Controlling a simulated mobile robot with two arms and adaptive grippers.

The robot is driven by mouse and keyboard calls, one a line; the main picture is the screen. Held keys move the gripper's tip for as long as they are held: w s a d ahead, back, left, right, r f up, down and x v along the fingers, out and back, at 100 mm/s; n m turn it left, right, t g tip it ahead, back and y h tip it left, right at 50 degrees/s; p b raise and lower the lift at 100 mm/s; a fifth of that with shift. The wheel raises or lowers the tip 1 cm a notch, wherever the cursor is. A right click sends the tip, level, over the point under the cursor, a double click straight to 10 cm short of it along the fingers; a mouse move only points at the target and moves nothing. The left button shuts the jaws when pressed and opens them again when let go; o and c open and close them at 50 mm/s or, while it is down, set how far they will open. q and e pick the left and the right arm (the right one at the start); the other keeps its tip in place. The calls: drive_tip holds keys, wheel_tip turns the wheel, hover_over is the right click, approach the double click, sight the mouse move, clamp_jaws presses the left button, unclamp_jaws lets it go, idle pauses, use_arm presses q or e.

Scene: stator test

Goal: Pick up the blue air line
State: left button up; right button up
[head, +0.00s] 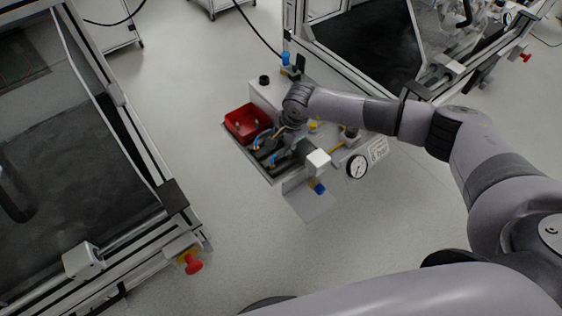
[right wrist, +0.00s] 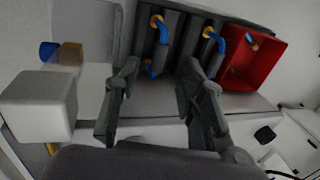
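Short blue air lines with brass-coloured ends lie in dark slots of a small test stand. Another blue line (right wrist: 217,40) is to the right. In the head view a blue line (head: 273,158) shows beside my right gripper (head: 289,133), which is over the stand and partly hidden by its wrist. In the right wrist view my right gripper (right wrist: 160,72) is open, with nothing held between its fingers. My left gripper is not in view.
A red bin (head: 240,117) sits at the stand's left corner and holds small parts. A white block (head: 318,160) and a pressure gauge (head: 357,167) are to the right. Framed machines stand left and upper right.

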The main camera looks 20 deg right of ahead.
sight(282, 151)
drive_tip(key=b+x, duration=0.4)
drive_tip(key=x, duration=0.2)
drive_tip(key=shift+w+d+f, duration=0.1)
drive_tip(key=shift+f, duration=0.25)
drive_tip(key=shift+r, duration=0.1)
clamp_jaws()
